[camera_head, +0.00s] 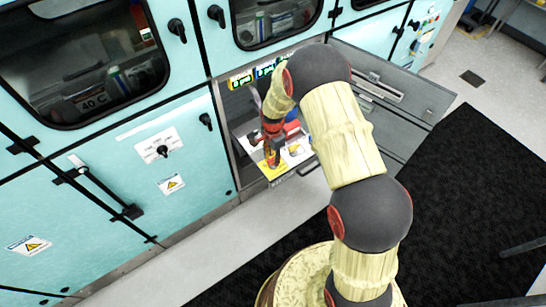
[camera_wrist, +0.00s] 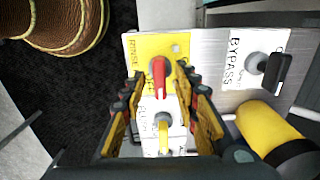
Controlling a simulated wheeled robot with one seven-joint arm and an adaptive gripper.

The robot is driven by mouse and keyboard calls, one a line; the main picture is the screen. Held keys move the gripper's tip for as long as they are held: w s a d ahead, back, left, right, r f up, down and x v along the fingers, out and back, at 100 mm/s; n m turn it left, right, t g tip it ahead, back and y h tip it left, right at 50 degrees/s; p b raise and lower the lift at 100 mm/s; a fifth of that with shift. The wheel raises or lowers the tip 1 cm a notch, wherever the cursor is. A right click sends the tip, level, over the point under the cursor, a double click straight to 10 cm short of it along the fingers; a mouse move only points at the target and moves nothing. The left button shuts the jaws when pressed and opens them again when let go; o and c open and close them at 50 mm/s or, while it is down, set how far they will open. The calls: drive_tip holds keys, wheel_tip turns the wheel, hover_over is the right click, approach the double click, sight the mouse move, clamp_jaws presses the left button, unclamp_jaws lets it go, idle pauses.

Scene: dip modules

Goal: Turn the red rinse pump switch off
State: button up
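The red rinse pump switch (camera_wrist: 158,72) sits on a yellow and white panel (camera_wrist: 178,44) in the wrist view, beside the partly visible word RINSE. My gripper (camera_wrist: 160,78) is open, with one finger on each side of the red handle. Gaps show between the fingers and the handle. A yellow switch (camera_wrist: 164,132) lies lower on the panel, also between the fingers. In the head view my gripper (camera_head: 272,150) reaches down over the panel (camera_head: 298,155) inside an open cabinet bay, and it hides the red switch.
A black BYPASS handle (camera_wrist: 277,72) is right of the switch, with a yellow cylinder (camera_wrist: 268,128) below it. An open grey door or drawer (camera_head: 410,95) is right of the bay. Teal cabinets (camera_head: 110,60) line the left. A black mat (camera_head: 480,190) covers the floor.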

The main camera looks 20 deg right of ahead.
sight(273, 158)
wheel_tip(273, 158, up, 12)
idle(0.6)
idle(0.5)
drive_tip(key=s+n+g, duration=0.1)
drive_tip(key=s+n, duration=0.4)
drive_tip(key=s+r+n+t, duration=0.3)
drive_tip(key=s+r+n, duration=0.1)
drive_tip(key=s+r, duration=0.8)
drive_tip(key=s+r+n+t, duration=0.3)
drive_tip(key=s+r+n, duration=0.2)
drive_tip(key=s+r, duration=0.7)
wheel_tip(273, 158, up, 7)
drive_tip(key=shift+d+f+n+t, duration=0.15)
drive_tip(key=shift+f+n+t, duration=0.05)
drive_tip(key=shift+n+t, duration=0.1)
